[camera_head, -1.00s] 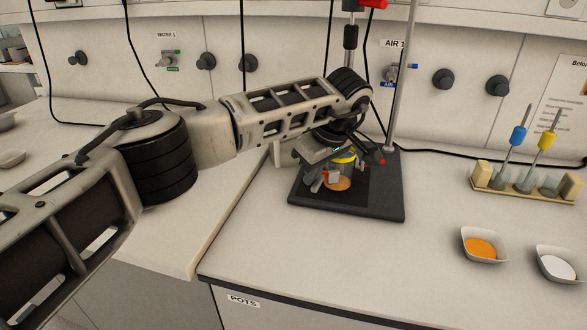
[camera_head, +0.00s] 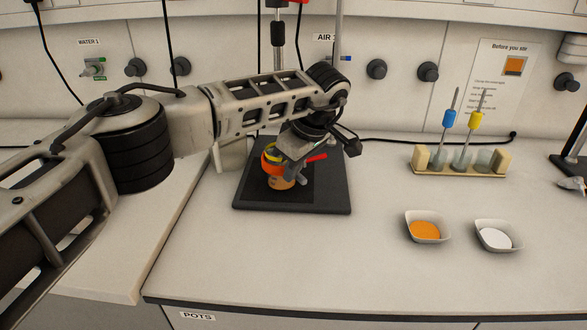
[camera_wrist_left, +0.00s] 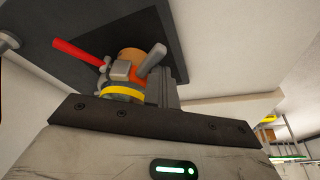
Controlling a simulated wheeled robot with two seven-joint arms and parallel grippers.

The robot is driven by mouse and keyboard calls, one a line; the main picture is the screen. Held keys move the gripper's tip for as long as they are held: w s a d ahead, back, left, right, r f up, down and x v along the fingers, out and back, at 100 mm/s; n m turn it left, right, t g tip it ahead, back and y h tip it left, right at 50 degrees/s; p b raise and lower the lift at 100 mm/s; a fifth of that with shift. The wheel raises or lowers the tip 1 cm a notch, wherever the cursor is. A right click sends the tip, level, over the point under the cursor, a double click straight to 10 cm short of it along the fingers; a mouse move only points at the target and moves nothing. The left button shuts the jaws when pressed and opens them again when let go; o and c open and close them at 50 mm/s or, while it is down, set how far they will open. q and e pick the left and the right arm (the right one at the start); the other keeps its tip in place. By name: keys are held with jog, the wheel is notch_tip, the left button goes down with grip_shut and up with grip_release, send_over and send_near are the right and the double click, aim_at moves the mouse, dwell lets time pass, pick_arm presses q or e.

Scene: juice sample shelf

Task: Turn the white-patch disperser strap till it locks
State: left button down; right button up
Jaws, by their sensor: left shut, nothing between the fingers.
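A squat tan-orange pot (camera_head: 282,183) with a yellow band (camera_head: 272,157) and an orange-red curved piece (camera_head: 268,165) stands on a black base plate (camera_head: 330,197). A red bar (camera_head: 317,157) sticks out to the right, which may be the strap. My left gripper (camera_head: 291,170) is shut and empty, close against the pot's near right side and partly hiding it. In the left wrist view the red bar (camera_wrist_left: 75,52) points away beside grey parts (camera_wrist_left: 151,58) at the pot. No white patch can be made out, nor clear contact. My right gripper is not in view.
A stand pole (camera_head: 338,35) rises behind the plate. To the right are a rack (camera_head: 460,172) with blue- and yellow-handled tools, a bowl of orange powder (camera_head: 427,230) and a bowl of white powder (camera_head: 497,236). The bench between is clear.

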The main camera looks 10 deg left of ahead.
pick_arm(q)
jog(key=shift+w+d+r, duration=0.1)
jog(key=shift+w+d, duration=0.05)
jog(key=shift+d, duration=0.15)
dwell(0.4)
jog(key=shift+r, duration=0.15)
